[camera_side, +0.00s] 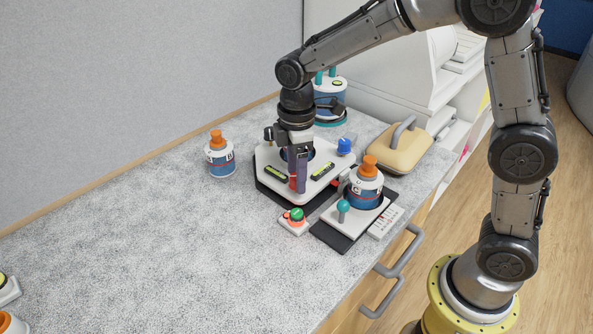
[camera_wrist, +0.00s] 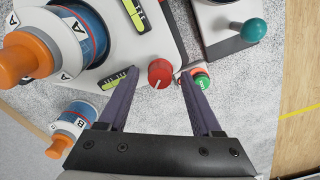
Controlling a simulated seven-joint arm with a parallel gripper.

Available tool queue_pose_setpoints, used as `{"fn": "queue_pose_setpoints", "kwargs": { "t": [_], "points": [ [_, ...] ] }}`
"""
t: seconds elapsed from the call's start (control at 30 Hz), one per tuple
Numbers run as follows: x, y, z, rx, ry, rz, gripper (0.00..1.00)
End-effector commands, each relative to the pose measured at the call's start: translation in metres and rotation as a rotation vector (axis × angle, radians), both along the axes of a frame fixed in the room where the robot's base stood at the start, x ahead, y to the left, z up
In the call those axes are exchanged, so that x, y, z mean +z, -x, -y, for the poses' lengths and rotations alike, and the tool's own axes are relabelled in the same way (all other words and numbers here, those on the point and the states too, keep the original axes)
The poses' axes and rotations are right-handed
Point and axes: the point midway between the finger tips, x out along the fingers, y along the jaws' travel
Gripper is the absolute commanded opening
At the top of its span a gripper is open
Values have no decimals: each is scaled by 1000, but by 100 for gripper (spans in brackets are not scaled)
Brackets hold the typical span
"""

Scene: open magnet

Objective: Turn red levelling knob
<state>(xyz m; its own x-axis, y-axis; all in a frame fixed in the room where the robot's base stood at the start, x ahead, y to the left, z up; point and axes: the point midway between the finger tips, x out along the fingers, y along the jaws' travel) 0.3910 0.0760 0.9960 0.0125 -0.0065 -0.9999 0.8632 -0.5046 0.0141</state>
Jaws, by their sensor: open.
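The red levelling knob (camera_wrist: 160,73), with a pale pointer line, sits at the corner of a white levelling plate (camera_wrist: 113,54). It also shows in the side view (camera_side: 293,183), at the plate's front corner, partly covered by my fingers. My gripper (camera_wrist: 159,86) is open and points down over this corner. In the wrist view the knob appears between the two purple fingertips, with a gap on each side. In the side view my gripper (camera_side: 298,183) is close to the knob; contact cannot be told. The plate carries yellow-green level vials (camera_side: 322,170) and a blue knob (camera_side: 344,146).
A jar marked A (camera_wrist: 82,36) stands by my gripper. Jar B (camera_wrist: 70,123) stands left on the counter. A green button (camera_side: 297,214) is close in front. A stand with a teal lever (camera_side: 343,207) and orange-capped jar (camera_side: 366,187) is right. The counter's left is mostly clear.

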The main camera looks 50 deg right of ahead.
Motion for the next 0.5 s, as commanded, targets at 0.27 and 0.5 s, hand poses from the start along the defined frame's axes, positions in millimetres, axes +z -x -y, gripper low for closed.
{"fn": "queue_pose_setpoints", "kwargs": {
  "t": [0.27, 0.5],
  "points": [
    [-1, 0, 0, 0, 0, -1, 57],
    [0, 0, 0, 0, 0, -1, 14]
  ]
}}
